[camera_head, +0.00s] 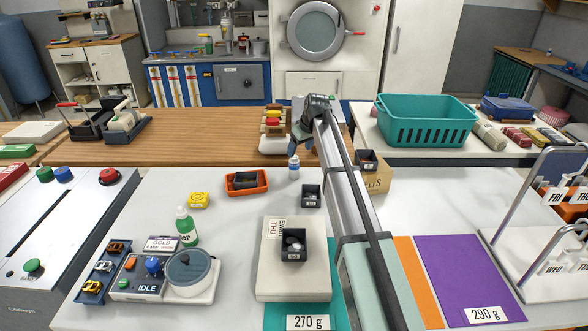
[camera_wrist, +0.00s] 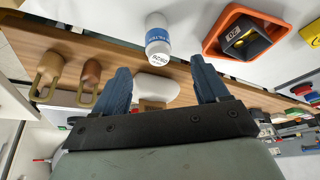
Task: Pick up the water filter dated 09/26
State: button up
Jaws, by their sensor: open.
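A small white cylinder with a blue label band, apparently the water filter (camera_head: 294,170), stands upright on the white table, near its back edge. In the wrist view the filter (camera_wrist: 157,40) shows its white end with small dark print, too small and turned for me to read the date surely. My gripper (camera_wrist: 163,80) is open with two blue fingers, and nothing is held between them. In the head view my gripper (camera_head: 303,143) is beyond the filter, close to it and partly hidden by my arm. The filter appears ahead of the fingertips, apart from them.
An orange tray (camera_head: 264,187) holding a dark box stands left of the filter. A small dark bin (camera_head: 311,203) stands in front of it. A yellow object (camera_head: 198,200) and a green bottle (camera_head: 186,226) are farther left. A teal basket (camera_head: 426,143) is at the right.

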aim_at(296, 159)
jog(key=x, duration=0.6)
jog(key=shift+w+a+f, duration=0.1)
jog(key=shift+w+f, duration=0.05)
jog(key=shift+f, duration=0.25)
jog(key=shift+w+x, duration=0.15)
jog(key=shift+x, duration=1.15)
jog(key=shift+w+x, duration=0.15)
jog(key=shift+x, duration=1.1)
jog(key=shift+r, duration=0.1)
jog(key=c, duration=1.1)
